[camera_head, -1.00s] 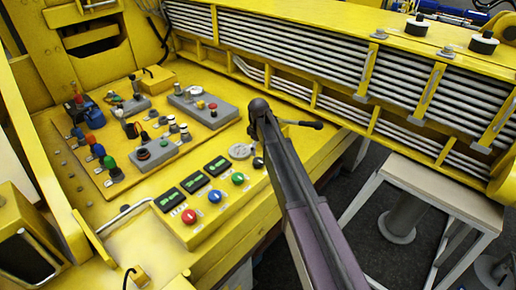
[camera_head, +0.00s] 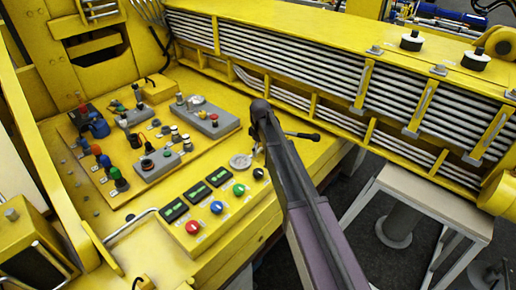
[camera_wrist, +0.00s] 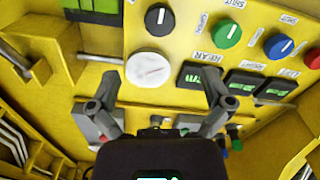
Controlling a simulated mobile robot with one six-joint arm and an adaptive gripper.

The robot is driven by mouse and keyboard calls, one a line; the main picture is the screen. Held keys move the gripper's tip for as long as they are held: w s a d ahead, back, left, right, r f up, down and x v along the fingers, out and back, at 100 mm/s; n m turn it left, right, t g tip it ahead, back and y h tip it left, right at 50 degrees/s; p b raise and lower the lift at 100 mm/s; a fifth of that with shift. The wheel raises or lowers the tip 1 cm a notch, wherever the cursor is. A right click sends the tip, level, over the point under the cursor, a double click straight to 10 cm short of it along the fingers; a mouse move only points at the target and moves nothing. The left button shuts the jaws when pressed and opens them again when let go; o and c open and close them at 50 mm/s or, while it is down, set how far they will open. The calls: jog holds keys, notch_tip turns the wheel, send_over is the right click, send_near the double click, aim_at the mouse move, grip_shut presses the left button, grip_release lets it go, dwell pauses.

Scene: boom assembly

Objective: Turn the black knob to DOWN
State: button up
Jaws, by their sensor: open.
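The black knob (camera_head: 258,173) sits at the right end of the row of coloured knobs on the yellow panel (camera_head: 262,204). In the wrist view the black knob (camera_wrist: 159,18) is round with a pale pointer line, at the top. My gripper (camera_wrist: 160,82) is open and empty, its two fingers spread below the knob in that picture and apart from it. The white round dial (camera_wrist: 148,69) shows between the fingers. In the head view my arm hides most of the gripper. The word DOWN cannot be read.
Beside the black knob are green (camera_wrist: 228,33), blue (camera_wrist: 278,46) and red (camera_head: 192,227) knobs. Several small displays (camera_head: 197,194) sit near them. Switches and grey boxes (camera_head: 212,120) stand farther back. The yellow boom (camera_head: 300,75) with grey pipes runs behind my arm.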

jog(key=s+d+f+m+b, duration=0.5)
jog(key=s+d+f, duration=0.1)
jog(key=s+d, duration=0.4)
jog(key=s+d+f+m+b, duration=0.5)
jog(key=s+d+m+b, duration=0.1)
jog(key=s+d, duration=0.4)
jog(key=shift+s+f, duration=0.4)
jog(key=shift+s, duration=0.35)
jog(key=shift+d, duration=0.1)
jog(key=s, duration=0.1)
jog(key=s+d+m, duration=0.2)
jog(key=s, duration=0.1)
dwell(2.4)
